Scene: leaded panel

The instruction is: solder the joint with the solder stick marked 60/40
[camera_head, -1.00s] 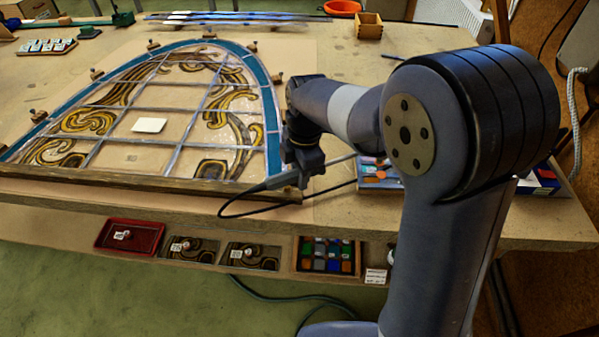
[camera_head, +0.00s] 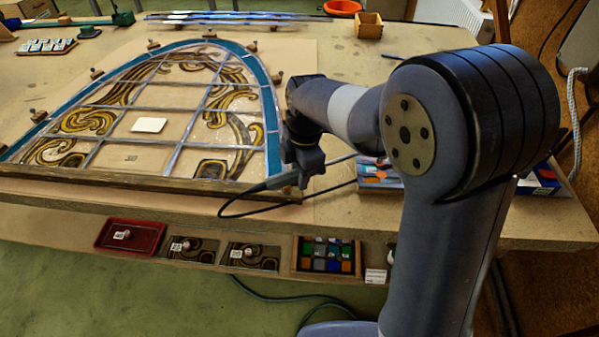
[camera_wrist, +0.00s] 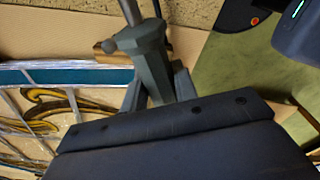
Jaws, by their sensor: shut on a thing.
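My gripper (camera_head: 303,176) hangs at the panel's right front corner. It is shut on a grey tool with a dark cable, which looks like a soldering iron (camera_head: 272,183); the tool also shows between the fingers in the wrist view (camera_wrist: 140,38). The leaded panel (camera_head: 186,113) lies left of my gripper, with lead lines crossing, a blue border and yellow-brown scroll glass. A blank pale square (camera_head: 149,125) lies on it. I cannot make out a solder stick marked 60/40, nor which joint is meant.
A wooden bar (camera_head: 130,187) runs along the panel's front, and small blocks stand around its arch. Trays, including a red one (camera_head: 131,236), sit on the lower shelf. A wooden box (camera_head: 369,26) and an orange bowl (camera_head: 343,7) are at the back. The cable loops below my gripper.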

